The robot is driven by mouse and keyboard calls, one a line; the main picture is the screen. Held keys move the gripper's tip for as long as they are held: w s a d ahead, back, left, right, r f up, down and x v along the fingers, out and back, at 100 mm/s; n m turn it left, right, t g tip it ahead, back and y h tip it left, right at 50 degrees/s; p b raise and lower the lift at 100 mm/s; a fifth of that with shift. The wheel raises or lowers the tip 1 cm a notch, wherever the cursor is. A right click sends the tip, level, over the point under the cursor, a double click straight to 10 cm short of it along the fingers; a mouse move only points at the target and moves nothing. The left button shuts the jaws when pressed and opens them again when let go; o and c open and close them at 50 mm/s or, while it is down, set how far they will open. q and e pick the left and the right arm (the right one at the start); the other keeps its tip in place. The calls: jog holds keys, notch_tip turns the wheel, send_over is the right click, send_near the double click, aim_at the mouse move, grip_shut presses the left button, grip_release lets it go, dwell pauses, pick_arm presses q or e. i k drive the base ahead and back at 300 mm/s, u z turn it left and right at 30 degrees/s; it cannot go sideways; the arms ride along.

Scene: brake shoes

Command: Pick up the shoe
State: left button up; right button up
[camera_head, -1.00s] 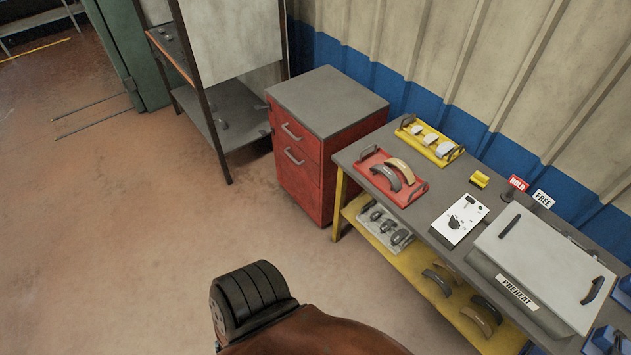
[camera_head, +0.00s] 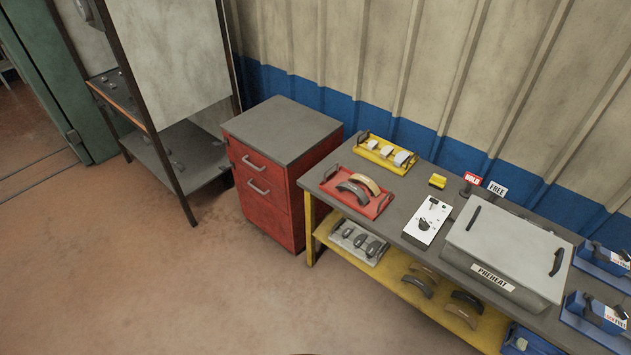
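Two curved brake shoes lie in a red tray (camera_head: 377,205) on the left part of the workbench. One is a grey shoe (camera_head: 352,192) and the other a tan shoe (camera_head: 367,184), lying side by side. More curved shoes lie on the yellow lower shelf, among them a dark shoe (camera_head: 418,286) and a black shoe (camera_head: 468,301). Neither of my grippers is in view.
A yellow tray (camera_head: 372,153) with pale pieces stands behind the red tray. A white control box (camera_head: 428,220) and a grey PREHEAT box (camera_head: 508,250) stand to the right, with blue fixtures (camera_head: 598,313) beyond. A red cabinet (camera_head: 270,198) adjoins the bench. The floor in front is clear.

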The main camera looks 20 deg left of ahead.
aim_at(357, 191)
jog(key=u, duration=0.6)
jog(key=i, duration=0.75)
jog(key=u, duration=0.4)
